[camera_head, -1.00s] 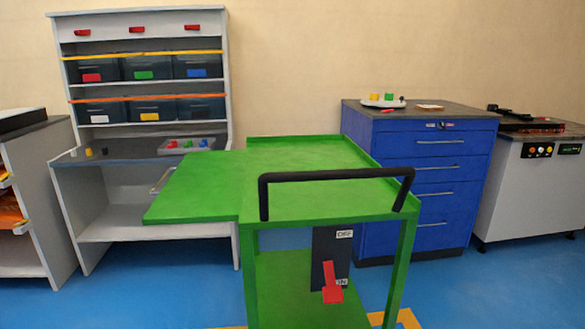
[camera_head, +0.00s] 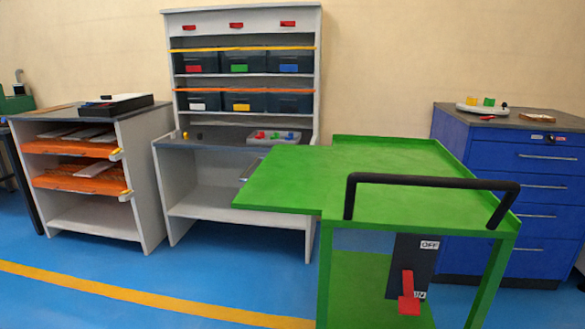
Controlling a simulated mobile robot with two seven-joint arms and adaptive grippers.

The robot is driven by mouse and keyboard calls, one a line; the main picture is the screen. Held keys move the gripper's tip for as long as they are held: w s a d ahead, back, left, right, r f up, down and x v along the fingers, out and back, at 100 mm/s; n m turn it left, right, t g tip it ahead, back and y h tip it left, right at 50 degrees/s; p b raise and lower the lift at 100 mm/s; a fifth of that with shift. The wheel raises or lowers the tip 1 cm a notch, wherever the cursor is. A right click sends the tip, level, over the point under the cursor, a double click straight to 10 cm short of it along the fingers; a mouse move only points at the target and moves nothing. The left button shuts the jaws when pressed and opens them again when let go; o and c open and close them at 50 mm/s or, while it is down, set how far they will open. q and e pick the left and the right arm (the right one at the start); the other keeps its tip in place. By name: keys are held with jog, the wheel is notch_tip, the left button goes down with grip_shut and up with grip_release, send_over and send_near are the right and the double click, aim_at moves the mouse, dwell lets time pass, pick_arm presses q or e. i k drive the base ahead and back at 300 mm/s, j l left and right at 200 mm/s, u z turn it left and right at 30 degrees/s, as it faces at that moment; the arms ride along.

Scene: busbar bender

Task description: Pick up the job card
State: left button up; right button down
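I cannot make out the job card for certain. A small flat tan-and-white piece (camera_head: 540,116) lies on top of the blue drawer cabinet (camera_head: 545,190) at the right; it is too small to read. A black tray (camera_head: 115,107) with something white on it stands on the grey shelf unit (camera_head: 140,150) at the left. Neither of my grippers is in view.
A green cart (camera_head: 350,170) with a black handle (camera_head: 430,181) stands close in front, its top bare. Behind it is a grey rack (camera_head: 248,14) with bins. A white round tray (camera_head: 482,109) sits on the blue cabinet. Blue floor is clear at the left.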

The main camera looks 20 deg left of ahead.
aim_at(537, 118)
jog(key=i+l, duration=0.15)
jog(key=l, duration=0.4)
jog(key=i+l+u, duration=0.15)
jog(key=l, duration=0.4)
jog(key=i+l, duration=0.2)
jog(key=l, duration=0.4)
jog(key=i+l+u, duration=0.15)
jog(key=l, duration=1)
jog(key=i+l+u, duration=0.15)
jog(key=l, duration=0.45)
jog(key=i+l, duration=0.15)
jog(key=l, duration=0.2)
jog(key=i+l+u, duration=0.15)
jog(key=l, duration=0.2)
jog(key=i+l, duration=0.15)
jog(key=l, duration=0.25)
jog(key=i+l, duration=0.2)
jog(key=l, duration=0.15)
jog(key=i+l+u, duration=0.15)
jog(key=l, duration=0.15)
jog(key=i+l, duration=0.2)
jog(key=l, duration=0.2)
jog(key=j+u, duration=0.05)
